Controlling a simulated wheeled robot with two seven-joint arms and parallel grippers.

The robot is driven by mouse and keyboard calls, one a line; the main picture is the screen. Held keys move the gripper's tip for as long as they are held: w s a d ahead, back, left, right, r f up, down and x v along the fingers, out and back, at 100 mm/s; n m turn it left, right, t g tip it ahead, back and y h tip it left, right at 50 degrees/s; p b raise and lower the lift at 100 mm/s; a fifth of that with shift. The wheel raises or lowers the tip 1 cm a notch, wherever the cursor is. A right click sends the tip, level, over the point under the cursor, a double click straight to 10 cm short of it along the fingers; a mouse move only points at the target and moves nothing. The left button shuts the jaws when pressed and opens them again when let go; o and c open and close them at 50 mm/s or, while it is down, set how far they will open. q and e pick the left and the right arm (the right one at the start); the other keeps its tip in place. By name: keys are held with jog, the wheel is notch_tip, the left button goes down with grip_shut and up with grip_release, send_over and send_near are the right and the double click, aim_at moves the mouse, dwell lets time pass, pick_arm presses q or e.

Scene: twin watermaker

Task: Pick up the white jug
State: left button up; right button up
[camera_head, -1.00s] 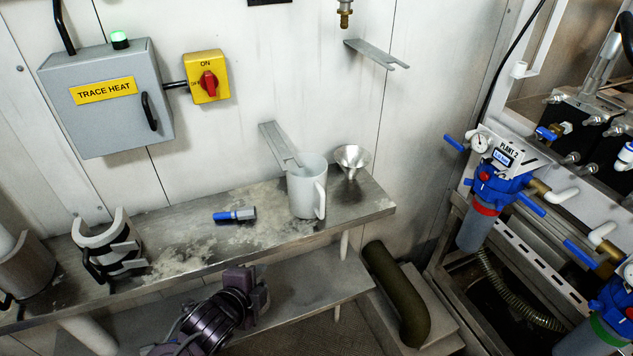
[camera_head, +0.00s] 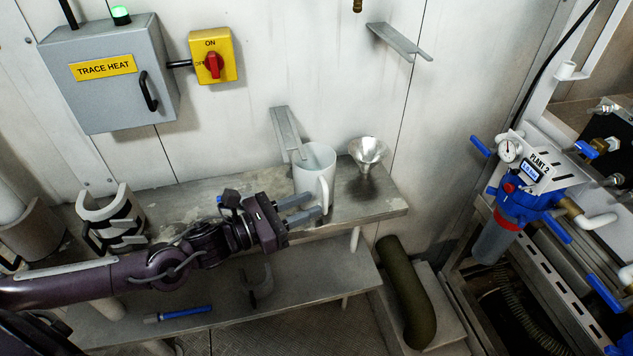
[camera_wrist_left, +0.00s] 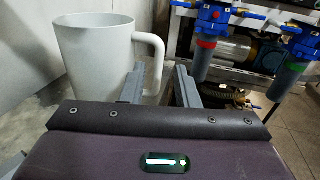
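The white jug (camera_head: 313,165) stands upright on the upper metal shelf, its handle facing the front right. In the left wrist view the jug (camera_wrist_left: 95,62) fills the upper left and its handle (camera_wrist_left: 157,50) curves out to the right. My left gripper (camera_head: 311,206) is open at the jug's front, fingers pointing at the handle. In the left wrist view the fingers of my left gripper (camera_wrist_left: 161,84) are apart, with the lower handle showing between them; contact cannot be told. My right gripper is not in view.
A metal funnel (camera_head: 367,152) sits right of the jug. A flat bracket (camera_head: 285,130) on the wall reaches close behind the jug. A white split holder (camera_head: 110,215) stands on the shelf's left. A blue pen-like tool (camera_head: 185,312) lies on the lower shelf (camera_head: 310,285).

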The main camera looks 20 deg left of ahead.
aim_at(326, 192)
pick_arm(q)
jog(key=x, duration=0.1)
jog(key=p+x, duration=0.1)
jog(key=x, duration=0.2)
jog(key=shift+w+r+p, duration=0.2)
jog(key=shift+r+p, duration=0.15)
jog(key=shift+r, duration=0.05)
jog(key=shift+w+d, duration=0.2)
jog(key=shift+w, duration=0.05)
jog(key=shift+d+f, duration=0.1)
jog(key=shift+f, duration=0.05)
grip_shut()
jog(key=shift+w, duration=0.1)
